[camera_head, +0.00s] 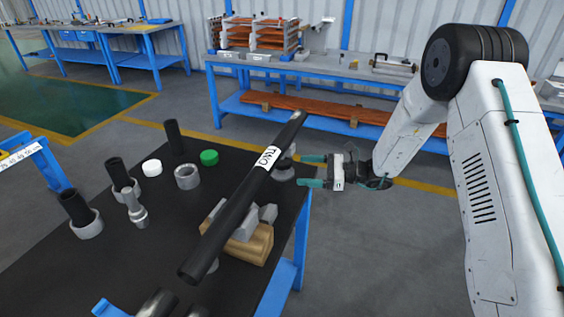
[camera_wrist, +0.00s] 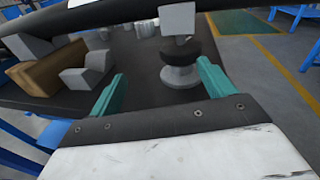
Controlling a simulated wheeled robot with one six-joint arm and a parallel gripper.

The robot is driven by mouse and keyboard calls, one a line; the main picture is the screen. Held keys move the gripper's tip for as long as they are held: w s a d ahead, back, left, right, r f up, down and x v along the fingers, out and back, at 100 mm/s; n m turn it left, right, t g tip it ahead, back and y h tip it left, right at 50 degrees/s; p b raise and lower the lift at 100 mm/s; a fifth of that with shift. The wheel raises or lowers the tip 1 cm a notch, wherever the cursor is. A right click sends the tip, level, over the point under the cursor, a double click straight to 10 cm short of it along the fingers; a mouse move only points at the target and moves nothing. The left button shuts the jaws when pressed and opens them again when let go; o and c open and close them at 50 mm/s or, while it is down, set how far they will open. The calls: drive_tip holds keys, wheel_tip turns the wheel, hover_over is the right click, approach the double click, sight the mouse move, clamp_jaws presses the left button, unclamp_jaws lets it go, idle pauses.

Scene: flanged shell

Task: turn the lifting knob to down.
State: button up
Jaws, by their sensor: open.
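The lifting knob (camera_wrist: 181,56) has a dark round top on a grey flared base, in the middle of the wrist view. In the head view the knob (camera_head: 283,172) is at the table's right edge, partly hidden by a long black tube (camera_head: 235,205) with a white label. My gripper (camera_head: 303,170) is open and empty, level, just right of the knob with its fingers pointing left at it. In the wrist view my gripper (camera_wrist: 160,72) has its teal fingers apart, the knob ahead between them, nearer the right finger. I cannot tell whether the knob is up or down.
A wooden block (camera_head: 252,245) with grey angled supports sits under the tube. Grey rings, short black tubes, a white cap (camera_head: 152,168) and a green cap (camera_head: 209,157) stand on the black table (camera_head: 60,255). The floor right of the table is clear.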

sight(284, 159)
drive_tip(key=w+m+t, duration=0.1)
drive_tip(key=w, duration=0.2)
drive_tip(key=shift+w, duration=0.2)
drive_tip(key=shift+a+m, duration=0.25)
drive_tip(key=shift+m, duration=0.05)
drive_tip(key=a, duration=0.4)
drive_tip(key=w+a, duration=0.1)
drive_tip(key=a, duration=0.2)
drive_tip(key=shift+w, duration=0.1)
drive_tip(key=shift+c, duration=0.3)
